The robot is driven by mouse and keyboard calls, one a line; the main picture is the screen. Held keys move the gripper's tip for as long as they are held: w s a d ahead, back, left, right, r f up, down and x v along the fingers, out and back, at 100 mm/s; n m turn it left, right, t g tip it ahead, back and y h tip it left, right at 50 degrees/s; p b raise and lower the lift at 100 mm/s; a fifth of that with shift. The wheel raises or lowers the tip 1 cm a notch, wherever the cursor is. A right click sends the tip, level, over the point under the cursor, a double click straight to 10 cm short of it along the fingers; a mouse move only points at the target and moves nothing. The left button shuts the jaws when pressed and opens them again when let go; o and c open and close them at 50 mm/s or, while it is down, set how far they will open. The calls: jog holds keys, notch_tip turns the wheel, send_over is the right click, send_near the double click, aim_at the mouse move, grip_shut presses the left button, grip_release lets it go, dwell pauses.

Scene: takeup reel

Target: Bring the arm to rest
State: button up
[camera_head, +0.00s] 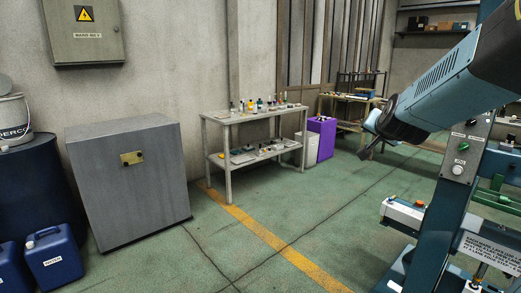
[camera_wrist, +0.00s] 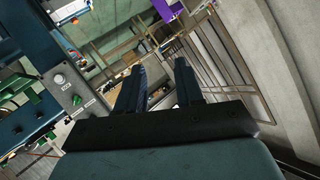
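My arm reaches in from the upper right of the head view, raised in front of a teal machine column (camera_head: 440,225). My gripper (camera_head: 367,146) points down and to the left in the air, clear of any object. In the wrist view its two dark fingers stand apart, so my gripper (camera_wrist: 158,82) is open, with nothing between the fingertips. The wrist view is tilted. The column's grey control panel (camera_wrist: 72,92) shows there at the left, beside the fingers.
The control panel (camera_head: 463,158) is close below my arm. A grey cabinet (camera_head: 128,180), blue jugs (camera_head: 52,258) and a bottle-laden bench (camera_head: 257,113) stand farther left. Green floor (camera_head: 330,215) lies open between.

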jog(key=s+a+f+n+g+y, duration=0.1)
jog(key=s+a+n+g, duration=0.1)
jog(key=s, duration=0.6)
jog(key=s+a+f+n+g, duration=0.2)
jog(key=s+a+n+g, duration=0.1)
jog(key=s, duration=0.6)
jog(key=s+a+f+n+g+y, duration=0.1)
jog(key=s+a+f+n+g, duration=0.1)
jog(key=s, duration=0.7)
jog(key=shift+a+f+n+g+y, duration=0.25)
jog(key=shift+a+n+g+y, duration=0.05)
jog(key=shift+a+n, duration=0.2)
jog(key=shift+d, duration=0.15)
